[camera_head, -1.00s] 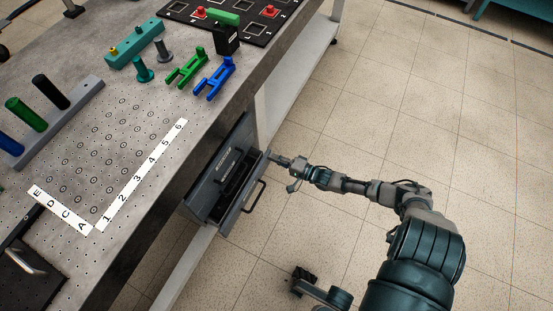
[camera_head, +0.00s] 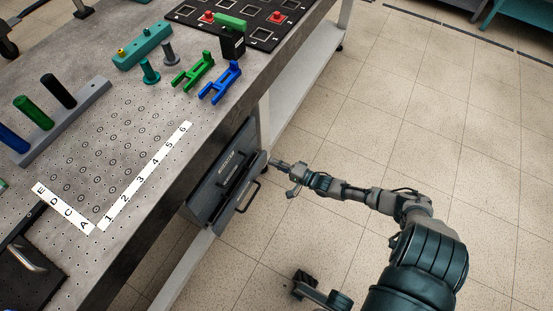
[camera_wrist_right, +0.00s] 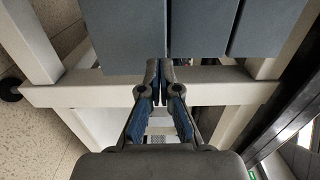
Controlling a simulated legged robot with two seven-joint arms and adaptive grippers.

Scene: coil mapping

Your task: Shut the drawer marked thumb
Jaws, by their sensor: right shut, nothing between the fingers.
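The dark grey drawer unit (camera_head: 213,185) hangs under the table's right edge. One drawer (camera_head: 238,200) with a dark bar handle stands out a little from it. Labels on the fronts are too small to read, so I cannot tell which is marked thumb. My right gripper (camera_head: 273,163) is at the far end of the pulled-out drawer, close to its front; I cannot tell whether it touches. In the right wrist view the right gripper (camera_wrist_right: 159,72) is shut and empty, its tips by the lower edge of grey panels (camera_wrist_right: 125,35).
The table (camera_head: 150,190) carries a peg rack (camera_head: 62,118), blue (camera_head: 220,84) and green (camera_head: 194,72) forked parts, and a black board (camera_head: 262,35). A white table frame bar (camera_head: 187,268) runs below the unit.

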